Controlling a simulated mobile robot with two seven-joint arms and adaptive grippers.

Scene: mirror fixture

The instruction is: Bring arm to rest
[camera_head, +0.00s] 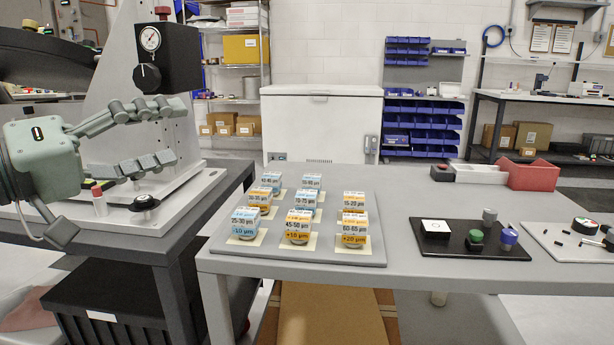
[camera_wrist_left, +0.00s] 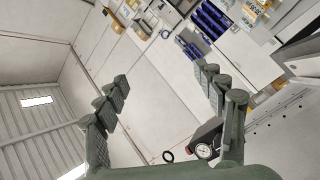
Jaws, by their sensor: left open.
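My left gripper (camera_head: 174,132) comes in from the left at the height of the grey fixture (camera_head: 132,75). Its two fingers are spread apart, one above the other, with nothing between them. It is in front of the fixture, below the black block with the dial gauge (camera_head: 150,39); I cannot tell the exact gap. In the left wrist view the open fingers (camera_wrist_left: 163,78) frame empty space, with the dial gauge (camera_wrist_left: 203,150) beside the right finger. My right gripper is in neither view.
A white chest (camera_head: 322,125) stands behind.

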